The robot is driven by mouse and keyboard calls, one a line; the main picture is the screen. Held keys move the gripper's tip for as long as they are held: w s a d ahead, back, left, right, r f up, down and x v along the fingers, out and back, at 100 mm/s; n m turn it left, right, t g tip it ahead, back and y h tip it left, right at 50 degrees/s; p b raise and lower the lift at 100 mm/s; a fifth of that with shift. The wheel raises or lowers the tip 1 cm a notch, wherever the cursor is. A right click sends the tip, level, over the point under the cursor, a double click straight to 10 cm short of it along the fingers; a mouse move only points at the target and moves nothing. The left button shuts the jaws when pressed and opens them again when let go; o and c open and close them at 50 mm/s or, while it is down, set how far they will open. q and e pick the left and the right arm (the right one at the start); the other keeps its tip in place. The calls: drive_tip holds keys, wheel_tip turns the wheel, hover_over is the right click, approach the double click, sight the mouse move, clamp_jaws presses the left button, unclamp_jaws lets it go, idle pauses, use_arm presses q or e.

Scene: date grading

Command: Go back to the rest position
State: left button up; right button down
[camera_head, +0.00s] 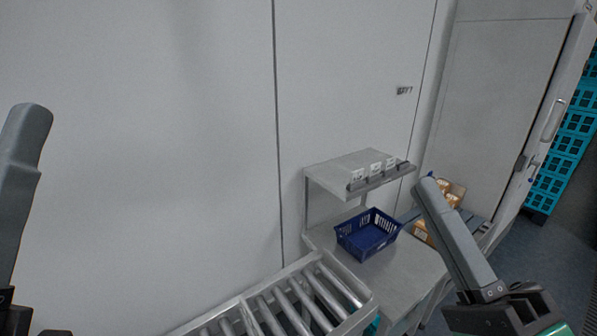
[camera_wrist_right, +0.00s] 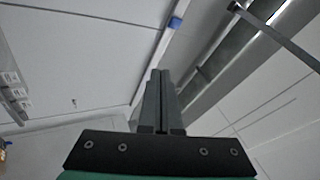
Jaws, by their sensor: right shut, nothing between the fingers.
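My right gripper (camera_head: 430,190) is raised at the right of the head view, its grey fingers pointing up and to the left. In the right wrist view its two fingers (camera_wrist_right: 160,75) lie together, shut, with nothing between them. My left gripper (camera_head: 30,110) shows at the left edge of the head view as a grey finger pointing up. Its other finger cannot be made out, so its opening cannot be told. Neither gripper touches anything visible.
A roller conveyor (camera_head: 232,309) lies at the bottom middle. Beside it a steel table (camera_head: 405,275) carries a blue crate (camera_head: 368,247) under a shelf (camera_head: 350,165) with small labels. Cardboard boxes (camera_head: 421,234) stand behind my right gripper. Teal crates (camera_head: 566,150) are stacked far right.

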drive_tip(key=s+d+r+n+t+h, duration=0.5)
drive_tip(key=s+r+n+h, duration=0.15)
drive_tip(key=r+n, duration=0.35)
wheel_tip(320, 180, up, 22)
drive_tip(key=n+p, duration=0.2)
drive_tip(key=p, duration=2.1)
drive_tip(key=shift+n+g, duration=0.3)
drive_tip(key=shift+n, duration=0.1)
drive_tip(key=shift+f+y, duration=0.1)
drive_tip(key=shift+y, duration=0.15)
